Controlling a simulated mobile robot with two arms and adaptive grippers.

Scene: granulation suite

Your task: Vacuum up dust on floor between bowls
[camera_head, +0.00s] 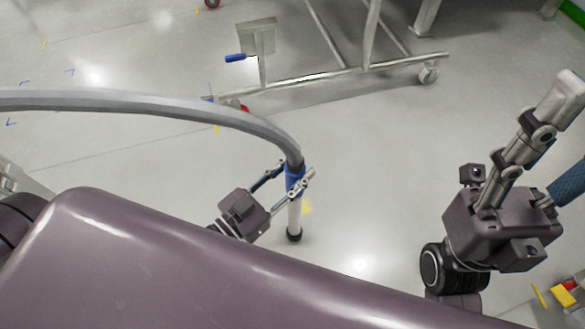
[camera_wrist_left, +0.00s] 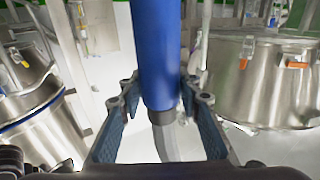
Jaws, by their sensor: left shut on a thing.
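A vacuum wand with a blue grip (camera_head: 294,180) stands nearly upright in the head view. Its grey hose (camera_head: 150,103) arcs in from the left, and its dark nozzle end (camera_head: 294,236) is at or just above the floor. My left gripper (camera_head: 289,177) is shut around the blue grip, which also fills the middle of the left wrist view (camera_wrist_left: 158,50). Two large steel bowls show there, one at left (camera_wrist_left: 38,115) and one at right (camera_wrist_left: 262,85). My right gripper (camera_head: 572,138) is open and empty at the right. I cannot make out dust on the floor.
A steel frame on casters (camera_head: 335,76) with a blue-handled pedal stands beyond the wand. The pale floor (camera_head: 375,165) between it and my arms is clear. Small yellow and blue marks dot the floor. Red and yellow items (camera_head: 565,296) lie at the lower right.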

